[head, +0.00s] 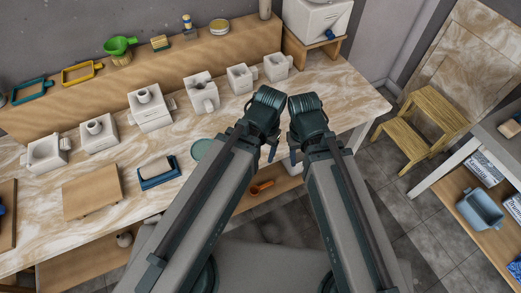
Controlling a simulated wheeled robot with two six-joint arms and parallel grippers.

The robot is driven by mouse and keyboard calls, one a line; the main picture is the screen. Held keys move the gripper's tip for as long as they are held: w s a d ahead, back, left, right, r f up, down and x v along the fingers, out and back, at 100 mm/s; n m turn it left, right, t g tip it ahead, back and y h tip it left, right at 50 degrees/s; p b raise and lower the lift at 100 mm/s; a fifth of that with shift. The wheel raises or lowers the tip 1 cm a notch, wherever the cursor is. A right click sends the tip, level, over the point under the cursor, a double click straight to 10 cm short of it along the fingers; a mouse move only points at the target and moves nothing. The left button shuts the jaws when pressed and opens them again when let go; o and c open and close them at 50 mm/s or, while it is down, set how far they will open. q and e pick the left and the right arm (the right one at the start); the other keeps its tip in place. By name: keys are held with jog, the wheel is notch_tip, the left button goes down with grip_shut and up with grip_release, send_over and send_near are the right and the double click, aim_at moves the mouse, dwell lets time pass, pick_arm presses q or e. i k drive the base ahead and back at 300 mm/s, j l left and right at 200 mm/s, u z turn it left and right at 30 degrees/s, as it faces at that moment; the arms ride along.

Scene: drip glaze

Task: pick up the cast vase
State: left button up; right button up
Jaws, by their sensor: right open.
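Several white plaster blocks stand in a row along the back of the marbled table (230,120). White rounded vessel-like forms show in some, such as the second block from the left (98,139) and the third (151,116). I cannot tell for sure which form is the cast vase. My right gripper (294,157) is open and empty, partly hidden by its own arm. My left gripper (272,153) hangs beside it, mostly hidden by its wrist. Both are near the table's front edge, right of the row and touching none of the blocks.
A wooden board (92,192), a blue-framed tool (158,172) and a green disc (202,150) lie on the table. A raised wooden shelf (160,60) runs behind the blocks. A wooden step stool (420,125) stands on the floor at right. The table's right end is clear.

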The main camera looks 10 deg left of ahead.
aim_at(161, 166)
jog(key=j+u, duration=0.25)
jog(key=u, duration=0.15)
jog(key=j+u, duration=0.35)
jog(key=i+j+u, duration=0.1)
jog(key=u, duration=0.3)
jog(key=j, duration=0.05)
